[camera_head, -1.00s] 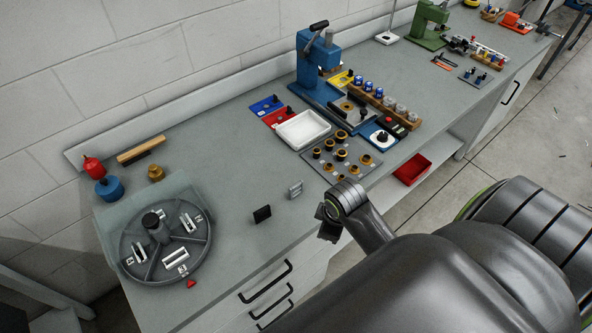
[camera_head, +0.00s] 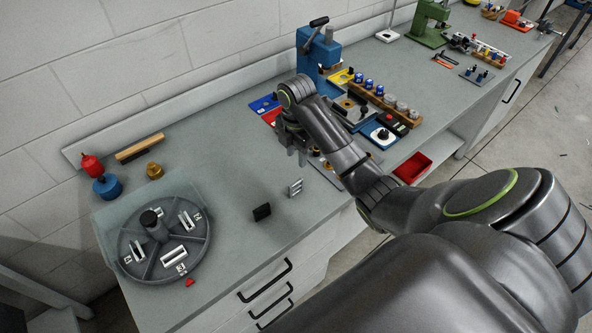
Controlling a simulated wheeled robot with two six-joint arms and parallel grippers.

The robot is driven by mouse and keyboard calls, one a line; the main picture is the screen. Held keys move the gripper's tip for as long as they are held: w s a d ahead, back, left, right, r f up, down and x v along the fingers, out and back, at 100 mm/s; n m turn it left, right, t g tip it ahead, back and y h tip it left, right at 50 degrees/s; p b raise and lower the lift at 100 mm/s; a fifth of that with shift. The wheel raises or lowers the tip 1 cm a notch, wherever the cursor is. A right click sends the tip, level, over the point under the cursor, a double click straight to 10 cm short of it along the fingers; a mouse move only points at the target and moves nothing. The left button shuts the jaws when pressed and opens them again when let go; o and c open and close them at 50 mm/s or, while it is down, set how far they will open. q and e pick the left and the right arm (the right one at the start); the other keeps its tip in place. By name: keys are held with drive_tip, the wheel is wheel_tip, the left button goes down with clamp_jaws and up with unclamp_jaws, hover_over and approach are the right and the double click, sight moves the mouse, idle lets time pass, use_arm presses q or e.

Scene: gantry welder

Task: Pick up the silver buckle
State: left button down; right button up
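The silver buckle (camera_head: 295,188) is a small, pale metal piece with slots, standing on the grey bench top near its front edge. A small black block (camera_head: 262,212) stands just left of it. My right gripper (camera_head: 296,155) hangs over the bench behind the buckle and higher in the picture, pointing down. Its two fingers look apart, with nothing seen between them. It does not touch the buckle. My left gripper is not in view.
A round grey fixture (camera_head: 200,262) with silver parts and a clear guard stands at the left. A blue press (camera_head: 318,52) and a wooden block of bottles (camera_head: 385,103) are behind my arm. The bench between fixture and buckle is mostly clear.

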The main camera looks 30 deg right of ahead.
sight(296, 183)
wheel_tip(296, 183, down, 12)
drive_tip(key=b, duration=1.1)
drive_tip(key=shift+w, duration=0.1)
drive_tip(key=shift+f+b, duration=0.35)
drive_tip(key=shift+b, duration=0.15)
wheel_tip(296, 183, down, 2)
drive_tip(key=shift+w+f+p, duration=0.1)
drive_tip(key=shift+w+p, duration=0.05)
drive_tip(key=shift+p, duration=0.3)
drive_tip(key=shift+f, duration=0.5)
clamp_jaws()
